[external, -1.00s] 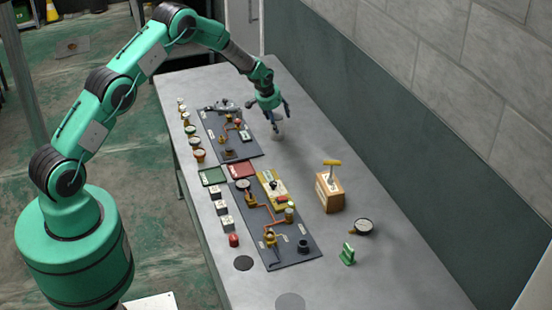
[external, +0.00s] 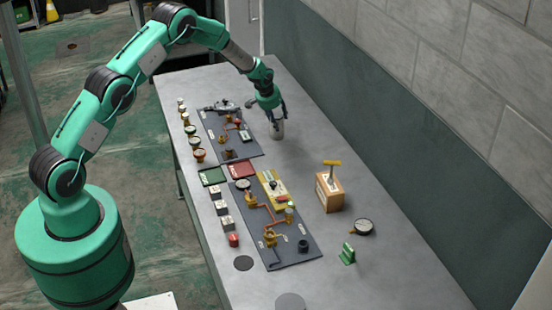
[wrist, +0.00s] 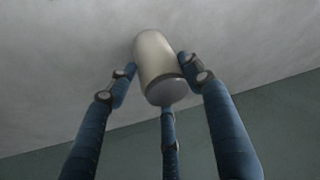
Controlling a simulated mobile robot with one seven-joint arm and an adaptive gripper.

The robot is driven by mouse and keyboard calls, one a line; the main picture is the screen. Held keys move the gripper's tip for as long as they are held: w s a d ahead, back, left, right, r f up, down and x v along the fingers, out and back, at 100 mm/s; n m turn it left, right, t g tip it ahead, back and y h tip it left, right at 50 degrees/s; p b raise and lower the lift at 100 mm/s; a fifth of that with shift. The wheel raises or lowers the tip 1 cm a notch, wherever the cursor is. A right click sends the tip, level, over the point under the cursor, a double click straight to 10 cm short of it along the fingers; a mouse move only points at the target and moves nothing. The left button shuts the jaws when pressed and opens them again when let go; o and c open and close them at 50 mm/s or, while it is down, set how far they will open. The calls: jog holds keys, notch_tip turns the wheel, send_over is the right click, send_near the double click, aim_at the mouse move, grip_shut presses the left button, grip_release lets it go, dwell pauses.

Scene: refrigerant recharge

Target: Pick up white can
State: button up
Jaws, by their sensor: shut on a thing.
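The white can (external: 276,130) stands near the far end of the grey table, to the right of the far dark panel. My gripper (external: 271,112) is above it with its fingers around the can's upper part. In the wrist view the can (wrist: 156,62) shows as a pale cylinder with a grey end, between the blue fingers of my gripper (wrist: 156,80). The fingers are shut on it. Whether the can's base touches the table is hard to tell.
Left of the can lies a dark panel (external: 245,150) with fittings. A wooden box (external: 329,193) with a yellow-handled tool, a round gauge (external: 363,227) and a green clip (external: 347,255) stand nearer the camera. The table (external: 310,140) is clear right of the can.

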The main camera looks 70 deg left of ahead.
jog(key=shift+r, duration=0.2)
jog(key=shift+r, duration=0.55)
jog(key=shift+v, duration=1.15)
jog(key=s+d+r+b, duration=0.1)
jog(key=s+d, duration=0.6)
jog(key=s, duration=0.6)
jog(key=shift+r, duration=0.25)
jog(key=shift+s+d, duration=0.1)
jog(key=shift+d, duration=0.05)
